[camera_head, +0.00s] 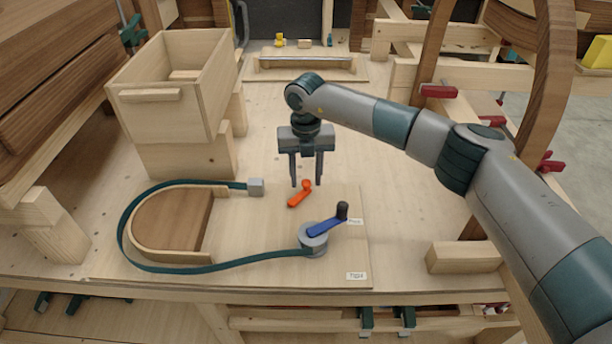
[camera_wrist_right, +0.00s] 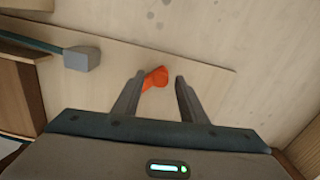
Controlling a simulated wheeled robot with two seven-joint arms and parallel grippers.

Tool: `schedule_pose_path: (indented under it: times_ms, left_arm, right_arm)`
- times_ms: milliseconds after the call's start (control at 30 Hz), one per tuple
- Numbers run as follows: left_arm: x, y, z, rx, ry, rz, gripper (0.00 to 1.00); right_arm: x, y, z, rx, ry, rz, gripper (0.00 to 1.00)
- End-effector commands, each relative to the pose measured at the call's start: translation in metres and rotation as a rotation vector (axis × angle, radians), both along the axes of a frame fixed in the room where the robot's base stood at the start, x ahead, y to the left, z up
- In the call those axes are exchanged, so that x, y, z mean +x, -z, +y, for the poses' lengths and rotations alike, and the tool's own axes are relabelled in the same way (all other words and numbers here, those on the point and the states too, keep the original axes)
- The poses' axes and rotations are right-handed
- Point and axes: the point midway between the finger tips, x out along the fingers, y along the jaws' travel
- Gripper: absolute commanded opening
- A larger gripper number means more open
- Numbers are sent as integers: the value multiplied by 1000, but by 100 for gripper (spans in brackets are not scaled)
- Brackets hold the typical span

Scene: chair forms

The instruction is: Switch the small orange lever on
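The small orange lever (camera_head: 299,194) sits on the pale wooden board, its arm slanting from upper right to lower left in the head view. It also shows in the right wrist view (camera_wrist_right: 154,78), between the fingers. My right gripper (camera_head: 306,184) is open, pointing down just above and behind the lever, with its fingers apart on either side of it. In the wrist view the gripper (camera_wrist_right: 156,82) holds nothing. I cannot tell whether a finger touches the lever. My left gripper is not in view.
A blue crank with a dark knob (camera_head: 328,225) stands just in front of the lever. A green strap (camera_head: 210,268) loops around a curved wooden form (camera_head: 172,222) to a grey block (camera_head: 256,187). An open wooden box (camera_head: 150,95) stands at back left.

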Motion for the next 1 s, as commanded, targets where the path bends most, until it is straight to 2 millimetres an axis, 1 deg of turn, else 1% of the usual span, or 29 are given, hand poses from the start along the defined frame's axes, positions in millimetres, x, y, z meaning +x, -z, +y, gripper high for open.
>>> schedule_pose_path:
  times_ms: [167, 267, 367, 467, 667, 1000]
  left_arm:
    - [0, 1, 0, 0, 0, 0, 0]
    - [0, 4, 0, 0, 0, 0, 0]
    - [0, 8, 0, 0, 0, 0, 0]
    - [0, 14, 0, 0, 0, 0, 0]
    - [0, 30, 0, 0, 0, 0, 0]
    - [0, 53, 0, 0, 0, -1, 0]
  right_arm:
    - [0, -1, 0, 0, 0, 0, 38]
    - [0, -6, 0, 0, 1, 0, 38]
    - [1, -15, 0, 0, 1, -2, 38]
    - [1, -27, 0, -1, 0, -2, 38]
    - [1, -64, 0, 0, 1, -4, 38]
    - [1, -133, 1, -1, 0, -3, 38]
